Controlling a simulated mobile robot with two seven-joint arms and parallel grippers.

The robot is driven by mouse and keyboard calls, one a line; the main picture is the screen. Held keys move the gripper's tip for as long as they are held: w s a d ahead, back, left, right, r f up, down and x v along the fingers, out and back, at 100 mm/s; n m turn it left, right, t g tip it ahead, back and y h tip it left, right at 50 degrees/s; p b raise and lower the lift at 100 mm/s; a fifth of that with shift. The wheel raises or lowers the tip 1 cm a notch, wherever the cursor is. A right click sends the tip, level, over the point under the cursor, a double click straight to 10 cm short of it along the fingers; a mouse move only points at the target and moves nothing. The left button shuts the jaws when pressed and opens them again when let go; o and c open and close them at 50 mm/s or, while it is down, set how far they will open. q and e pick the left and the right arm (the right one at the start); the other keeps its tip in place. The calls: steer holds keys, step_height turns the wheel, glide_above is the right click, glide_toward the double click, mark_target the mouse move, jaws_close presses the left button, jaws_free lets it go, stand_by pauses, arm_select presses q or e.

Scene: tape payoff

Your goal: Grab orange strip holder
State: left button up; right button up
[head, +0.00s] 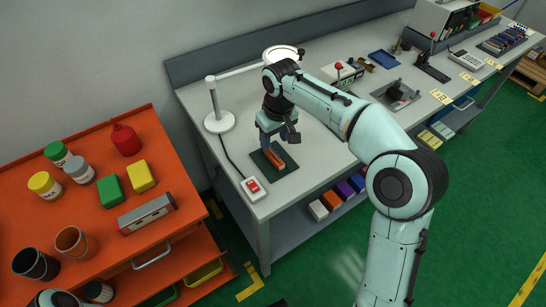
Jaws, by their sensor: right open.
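The orange strip holder (277,155) is a small orange piece on a dark green mat (288,168) near the left end of the grey workbench. My right gripper (268,148) points down at the mat from above, its fingers right beside the holder's left part. It is open. The fingers hide part of the holder, and I cannot tell whether they touch it or straddle it. My left gripper is not in view; only a piece of my left arm shows at the bottom left edge.
A white lamp (219,122) stands left of the mat, and a red-buttoned switch box (253,188) lies in front of it. An orange cart (100,240) at left holds pots, bottles and colored blocks. A control box with a red-knobbed lever (338,72) stands farther back.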

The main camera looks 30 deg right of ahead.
mark_target(273, 154)
steer(key=shift+w+f, duration=0.2)
steer(key=shift+f, duration=0.65)
steer(key=f, duration=0.5)
steer(key=shift+w+f+b, duration=0.15)
steer(key=shift+w+b, duration=0.05)
steer(key=shift+b, duration=0.2)
jaws_close()
